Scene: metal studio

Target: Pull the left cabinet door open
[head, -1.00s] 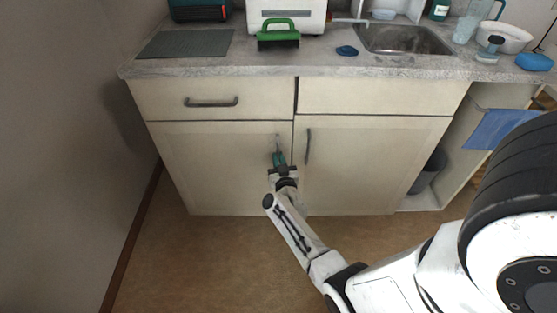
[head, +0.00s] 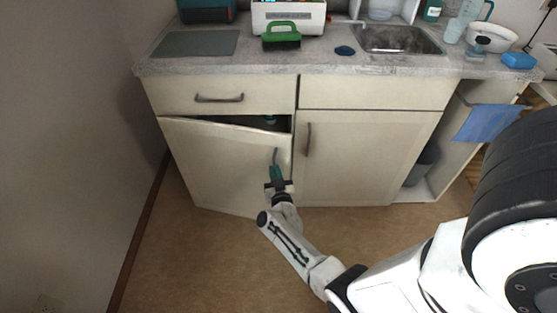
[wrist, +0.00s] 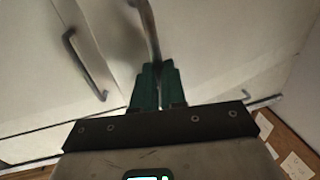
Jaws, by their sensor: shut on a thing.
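The left cabinet door (head: 218,165) is cream-coloured and stands partly open. Its right edge is swung out toward me, and a dark gap shows above it. My gripper (head: 275,172) is at the right side of this door, with its green fingers shut on the door's vertical handle (head: 276,155). In the wrist view the gripper (wrist: 158,85) closes around the lower part of the handle (wrist: 149,30). The fingers hide the handle's lower end. The right cabinet door (head: 360,155) is shut, with its own dark handle (head: 308,139).
A drawer (head: 218,97) above the left door is shut. A wall (head: 70,150) is close on the left. The floor (head: 190,255) before the cabinet is clear.

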